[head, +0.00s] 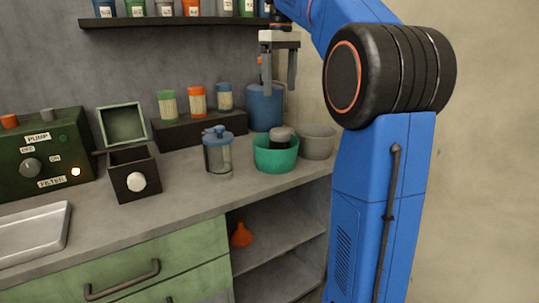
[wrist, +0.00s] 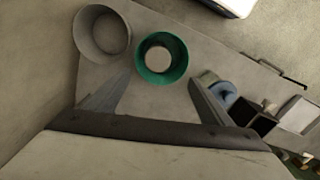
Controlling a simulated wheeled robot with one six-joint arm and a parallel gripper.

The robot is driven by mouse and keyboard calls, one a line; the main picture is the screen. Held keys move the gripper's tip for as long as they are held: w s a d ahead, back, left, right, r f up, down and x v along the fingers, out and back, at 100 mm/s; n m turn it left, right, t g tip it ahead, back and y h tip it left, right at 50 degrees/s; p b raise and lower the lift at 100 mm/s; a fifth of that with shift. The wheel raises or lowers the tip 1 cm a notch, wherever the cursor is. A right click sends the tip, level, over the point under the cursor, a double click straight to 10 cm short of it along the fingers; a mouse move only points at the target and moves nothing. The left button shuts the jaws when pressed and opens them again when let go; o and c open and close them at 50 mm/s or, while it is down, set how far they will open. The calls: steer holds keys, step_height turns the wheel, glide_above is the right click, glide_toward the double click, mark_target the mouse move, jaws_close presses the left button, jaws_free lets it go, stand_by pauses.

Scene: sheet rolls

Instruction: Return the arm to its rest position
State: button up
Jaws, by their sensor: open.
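My gripper (head: 279,75) hangs with its fingers pointing down above the back right part of the counter in the head view. Its two fingers are apart and nothing is between them. My blue arm (head: 383,200) rises at the right of the head view and bends over toward the counter. In the wrist view my gripper (wrist: 155,98) is open, with both fingers spread. Beyond the fingertips lie a green bowl (wrist: 183,60) with a round pale-topped thing (wrist: 158,60) in it and a grey bowl (wrist: 123,33). The gripper is above them and apart from them.
The green bowl (head: 262,163), grey bowl (head: 318,146), clear jar (head: 217,158) and blue container (head: 264,108) stand near below the gripper. A shelf (head: 180,22) with bottles is at upper left. A pump box (head: 20,165) and an open dark box (head: 120,190) stand left.

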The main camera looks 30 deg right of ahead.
steer(key=s+a+f+m+t, duration=0.1)
steer(key=s+a+f, duration=0.4)
steer(key=s+f, duration=0.5)
steer(key=s+a+f+m+t, duration=0.1)
steer(key=s+a+f, duration=0.4)
steer(key=s+f, duration=0.5)
steer(key=s+a+f+m+t, duration=0.1)
steer(key=s+a+f, duration=0.4)
steer(key=s+f, duration=0.5)
steer(key=shift+s+a+f+t, duration=0.15)
steer(key=shift+a+f+t, duration=0.25)
steer(key=shift+f+t, duration=0.55)
